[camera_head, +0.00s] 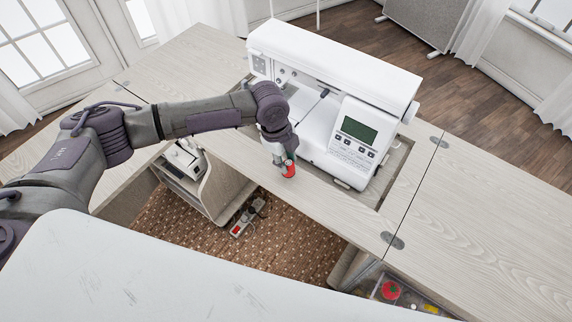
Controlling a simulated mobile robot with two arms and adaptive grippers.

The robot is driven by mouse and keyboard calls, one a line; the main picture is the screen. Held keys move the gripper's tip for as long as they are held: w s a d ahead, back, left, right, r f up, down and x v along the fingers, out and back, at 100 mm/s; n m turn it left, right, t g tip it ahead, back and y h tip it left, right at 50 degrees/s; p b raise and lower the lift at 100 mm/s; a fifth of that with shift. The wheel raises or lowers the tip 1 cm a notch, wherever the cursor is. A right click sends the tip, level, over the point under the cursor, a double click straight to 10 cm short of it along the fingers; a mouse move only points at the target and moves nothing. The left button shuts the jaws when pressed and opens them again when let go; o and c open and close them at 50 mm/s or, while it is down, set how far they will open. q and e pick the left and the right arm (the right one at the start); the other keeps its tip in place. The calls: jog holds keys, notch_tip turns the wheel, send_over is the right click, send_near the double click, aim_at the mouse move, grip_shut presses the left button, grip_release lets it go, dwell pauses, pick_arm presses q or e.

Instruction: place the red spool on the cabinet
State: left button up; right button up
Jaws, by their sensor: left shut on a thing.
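The red spool (288,170) is in my left gripper (284,162), which is shut on it. The gripper points down over the front strip of the cabinet top (320,205), in front of the sewing machine. The spool's lower end is at or just above the wood; I cannot tell if it touches. The fingers hide part of the spool. My right gripper is not in view.
The white sewing machine (335,95) stands in a recess close behind the gripper. The right leaf (490,215) is bare. An open drawer (400,295) with a red item is at lower right. A power strip (241,222) lies on the brown carpet.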

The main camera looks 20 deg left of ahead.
pick_arm(q)
notch_tip(320, 180, down, 4)
jog(key=shift+r+p, duration=0.1)
jog(key=shift+p, duration=0.2)
jog(key=o, duration=0.9)
jog(key=r, duration=0.4)
jog(key=a+r+b, duration=0.1)
jog(key=r, duration=0.3)
jog(key=a+r, duration=0.1)
jog(key=r, duration=0.3)
jog(key=shift+s+b, duration=0.3)
jog(key=shift+s, duration=0.05)
